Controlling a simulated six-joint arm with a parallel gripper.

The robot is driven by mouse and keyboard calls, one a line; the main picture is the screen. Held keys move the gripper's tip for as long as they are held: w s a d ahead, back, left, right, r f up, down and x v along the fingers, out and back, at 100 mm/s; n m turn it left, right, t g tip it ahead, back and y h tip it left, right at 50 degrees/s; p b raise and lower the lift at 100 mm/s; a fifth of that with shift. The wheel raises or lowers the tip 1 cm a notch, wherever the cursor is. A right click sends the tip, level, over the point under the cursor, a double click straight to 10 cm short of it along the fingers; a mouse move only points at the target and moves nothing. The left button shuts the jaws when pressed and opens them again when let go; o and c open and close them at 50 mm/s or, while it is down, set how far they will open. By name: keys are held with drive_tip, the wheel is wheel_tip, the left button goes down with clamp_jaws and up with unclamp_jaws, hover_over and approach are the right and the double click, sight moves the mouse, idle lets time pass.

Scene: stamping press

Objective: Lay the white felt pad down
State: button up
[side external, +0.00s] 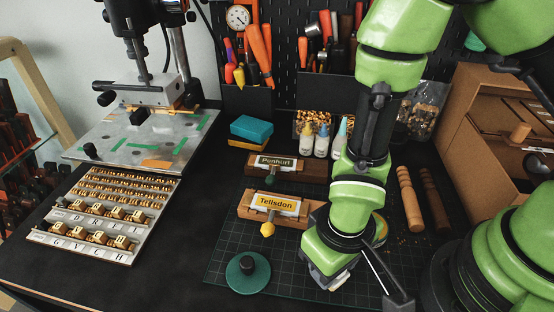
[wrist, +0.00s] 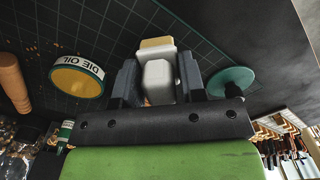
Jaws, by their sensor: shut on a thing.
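My gripper (wrist: 160,78) is shut on a pale white block, which I take to be the white felt pad (wrist: 157,82), in the wrist view. The block sits between the two dark jaws, with a tan-yellow part (wrist: 156,43) showing at its far end. In the side view my wrist is low over the dark gridded mat (side external: 225,225), right of the round green pad with a black knob (side external: 248,272). There my arm mostly hides the jaws and the pad. I cannot tell whether the pad touches the mat.
The die oil tin (wrist: 78,82) stands on the mat near my gripper. Two wooden holders, labelled Penhurl (side external: 285,167) and Tellsdon (side external: 275,205), lie behind. The press and type tray (side external: 105,207) are left.

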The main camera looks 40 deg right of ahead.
drive_tip(key=shift+f, duration=0.75)
drive_tip(key=o, duration=0.9)
wheel_tip(320, 180, up, 10)
drive_tip(key=shift+f, duration=0.1)
drive_tip(key=s+d+r+m+t+y, duration=0.1)
drive_tip(key=d+r+m+t, duration=0.1)
drive_tip(key=d+r, duration=0.4)
drive_tip(key=s+d+r+m+t+y, duration=0.1)
drive_tip(key=d+r+t, duration=0.4)
drive_tip(key=r, duration=0.8)
drive_tip(key=shift+s+d+r+m, duration=0.35)
drive_tip(key=shift+d+m, duration=0.15)
drive_tip(key=shift+d, duration=0.65)
